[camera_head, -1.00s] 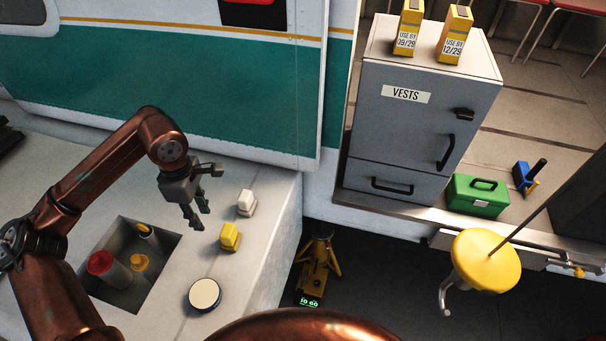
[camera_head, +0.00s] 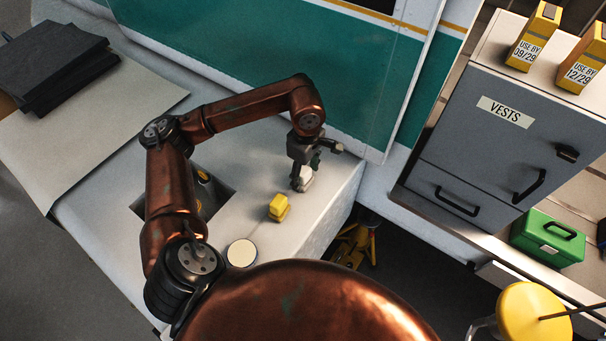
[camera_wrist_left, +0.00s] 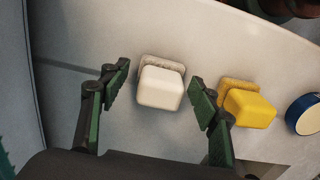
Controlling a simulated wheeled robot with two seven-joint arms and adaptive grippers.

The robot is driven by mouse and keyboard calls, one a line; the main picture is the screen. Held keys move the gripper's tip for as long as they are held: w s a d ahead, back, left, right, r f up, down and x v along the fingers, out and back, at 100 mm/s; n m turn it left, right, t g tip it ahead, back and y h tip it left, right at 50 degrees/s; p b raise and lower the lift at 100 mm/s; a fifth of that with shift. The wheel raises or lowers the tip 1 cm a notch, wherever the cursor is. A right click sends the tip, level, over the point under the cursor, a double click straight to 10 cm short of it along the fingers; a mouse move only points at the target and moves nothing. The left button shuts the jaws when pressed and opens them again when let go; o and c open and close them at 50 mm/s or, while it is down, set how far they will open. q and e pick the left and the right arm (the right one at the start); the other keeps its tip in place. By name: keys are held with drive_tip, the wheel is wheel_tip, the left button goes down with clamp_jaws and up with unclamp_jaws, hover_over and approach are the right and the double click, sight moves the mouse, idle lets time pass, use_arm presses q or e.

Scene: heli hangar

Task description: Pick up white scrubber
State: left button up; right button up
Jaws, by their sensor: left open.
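The white scrubber (camera_head: 304,179) stands on the pale counter near its right end. In the left wrist view the white scrubber (camera_wrist_left: 160,87) is a rounded white block on a rough, greyish pad. My left gripper (camera_head: 304,183) is right above it, partly hiding it. In the left wrist view my left gripper (camera_wrist_left: 160,86) is open, with one green-padded finger on either side of the scrubber. The fingers look apart from it. My right gripper is not in view.
A yellow scrubber (camera_head: 279,207) stands close by, beside the right finger in the wrist view (camera_wrist_left: 248,106). A round pale-topped tin (camera_head: 241,253) sits nearer me. A recess (camera_head: 222,193) in the counter holds items, partly behind my arm. The counter ends just right of the scrubber.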

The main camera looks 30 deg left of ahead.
use_arm(q)
drive_tip(key=shift+s+f, duration=0.1)
drive_tip(key=shift+f, duration=0.15)
drive_tip(key=shift+c, duration=0.6)
drive_tip(key=c, duration=1.1)
